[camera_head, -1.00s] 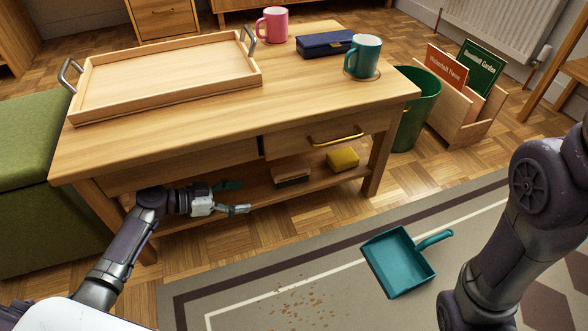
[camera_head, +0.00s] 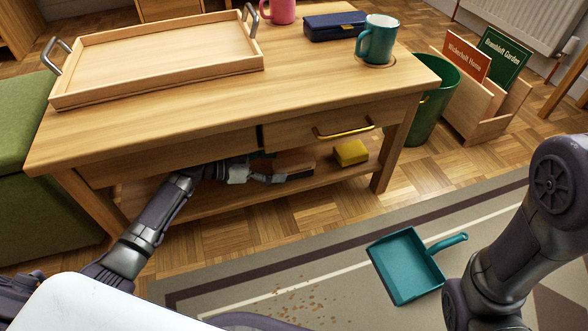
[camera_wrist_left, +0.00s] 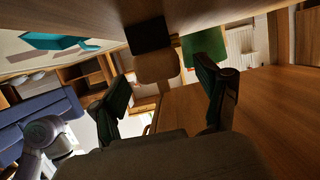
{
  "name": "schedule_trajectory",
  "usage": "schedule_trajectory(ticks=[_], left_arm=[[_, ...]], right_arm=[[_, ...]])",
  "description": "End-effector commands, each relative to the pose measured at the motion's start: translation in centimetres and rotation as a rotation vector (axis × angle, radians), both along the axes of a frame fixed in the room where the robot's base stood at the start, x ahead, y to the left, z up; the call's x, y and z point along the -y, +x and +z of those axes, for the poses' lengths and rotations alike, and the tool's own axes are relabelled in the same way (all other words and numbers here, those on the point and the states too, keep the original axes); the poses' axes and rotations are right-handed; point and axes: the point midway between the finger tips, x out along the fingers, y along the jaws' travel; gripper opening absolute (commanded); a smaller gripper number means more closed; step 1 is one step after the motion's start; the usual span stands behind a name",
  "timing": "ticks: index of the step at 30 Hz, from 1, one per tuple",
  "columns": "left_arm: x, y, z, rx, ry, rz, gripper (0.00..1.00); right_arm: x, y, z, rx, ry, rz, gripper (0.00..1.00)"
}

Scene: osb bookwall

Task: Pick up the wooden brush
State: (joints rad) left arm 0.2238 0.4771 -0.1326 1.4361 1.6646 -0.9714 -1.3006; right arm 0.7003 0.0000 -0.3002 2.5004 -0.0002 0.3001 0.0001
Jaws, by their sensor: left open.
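The wooden brush (camera_head: 296,168) lies on the table's lower shelf (camera_head: 222,196), left of a yellow block. In the left wrist view, which looks upside down, the brush shows its wooden body (camera_wrist_left: 157,68) and dark bristles, beyond and between the fingers. My left gripper (camera_head: 268,168) reaches under the tabletop with its fingers at the brush's left end, partly covering it. In the wrist view the left gripper (camera_wrist_left: 166,88) is open and empty; contact with the brush cannot be told. My right arm is at the right, its gripper out of view.
The wooden table's drawer front (camera_head: 340,122) and top hang close over my left gripper. A yellow block (camera_head: 350,152) sits right of the brush. A teal dustpan (camera_head: 405,267) and crumbs (camera_head: 300,303) lie on the rug. A green bin (camera_head: 435,100) stands at the table's right.

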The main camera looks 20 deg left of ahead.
Motion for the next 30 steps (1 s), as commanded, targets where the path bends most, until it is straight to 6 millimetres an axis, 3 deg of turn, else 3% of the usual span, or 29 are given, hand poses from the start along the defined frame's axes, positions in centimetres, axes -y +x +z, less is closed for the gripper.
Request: schedule_trajectory(ticks=[8, 12, 20, 30], left_arm=[[3.7, 2.5, -0.2, 0.004, -0.002, -0.002, 0.75], [4.4, 2.9, -0.5, 0.002, 0.0, -0.001, 0.75], [4.5, 3.0, -0.3, 0.001, 0.0, 0.0, 0.75], [4.5, 3.0, -0.3, 0.001, -0.001, 0.0, 0.2]], right_arm=[[0.0, 0.0, -2.1, 0.0, -0.001, 0.0, 0.4], [0.0, 0.0, -3.1, 0.001, -0.001, 0.0, 0.4], [0.0, 0.0, -3.0, 0.0, -0.001, 0.0, 0.4], [0.0, 0.0, -3.0, 0.0, -0.001, 0.0, 0.4]])
